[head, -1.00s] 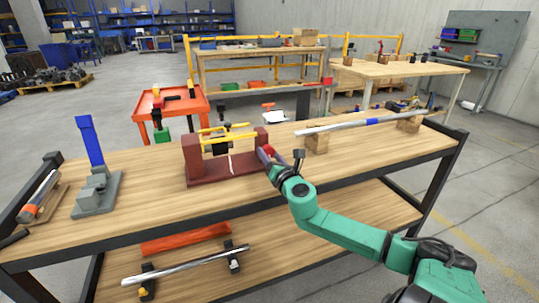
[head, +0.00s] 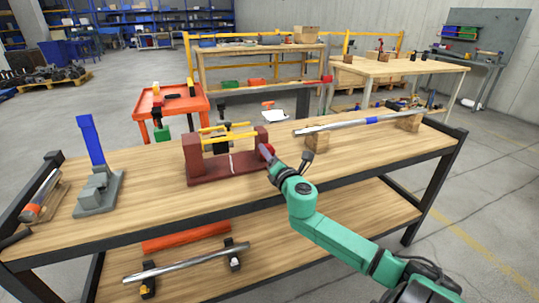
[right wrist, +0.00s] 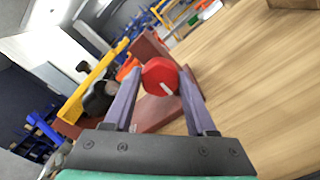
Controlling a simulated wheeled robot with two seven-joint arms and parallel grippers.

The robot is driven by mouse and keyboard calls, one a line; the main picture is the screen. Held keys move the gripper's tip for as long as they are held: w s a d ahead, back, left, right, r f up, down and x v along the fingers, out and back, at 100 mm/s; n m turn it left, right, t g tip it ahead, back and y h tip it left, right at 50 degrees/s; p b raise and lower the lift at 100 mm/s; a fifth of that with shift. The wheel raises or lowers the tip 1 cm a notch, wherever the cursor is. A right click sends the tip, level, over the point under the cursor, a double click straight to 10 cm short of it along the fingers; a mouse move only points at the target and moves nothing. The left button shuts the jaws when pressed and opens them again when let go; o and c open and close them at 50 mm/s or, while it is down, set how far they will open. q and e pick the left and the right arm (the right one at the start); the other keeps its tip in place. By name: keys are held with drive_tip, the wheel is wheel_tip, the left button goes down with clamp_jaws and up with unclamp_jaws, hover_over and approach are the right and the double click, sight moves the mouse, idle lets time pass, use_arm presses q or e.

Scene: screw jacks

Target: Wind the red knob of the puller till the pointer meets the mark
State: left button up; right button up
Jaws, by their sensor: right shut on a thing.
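The puller (head: 215,174) is a dark red frame with two uprights, yellow bars and a black block between them. It stands on the wooden bench, and a white mark (head: 231,163) shows on its base. Its red knob (head: 268,149) is on the right end; the right wrist view shows the knob (right wrist: 160,76) with a white line on its face, between the fingers. My right gripper (head: 266,152) is shut on the knob, with the fingers (right wrist: 160,88) on either side of it. The pointer is too small to make out. My left gripper is not in view.
A grey stand with a blue upright (head: 92,145) is left of the puller. A long metal rod (head: 345,125) rests on wooden blocks (head: 316,138) to the right. The bench front between them is clear. A lower shelf holds another rod (head: 190,262).

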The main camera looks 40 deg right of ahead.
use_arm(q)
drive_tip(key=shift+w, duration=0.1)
use_arm(e)
drive_tip(key=o, duration=1.4)
drive_tip(key=shift+s+a+f, duration=0.1)
drive_tip(key=shift+s+a, duration=0.05)
drive_tip(key=shift+s, duration=0.3)
drive_tip(key=v, duration=1.3)
drive_tip(key=shift+s+a, duration=0.15)
drive_tip(key=shift+s, duration=0.15)
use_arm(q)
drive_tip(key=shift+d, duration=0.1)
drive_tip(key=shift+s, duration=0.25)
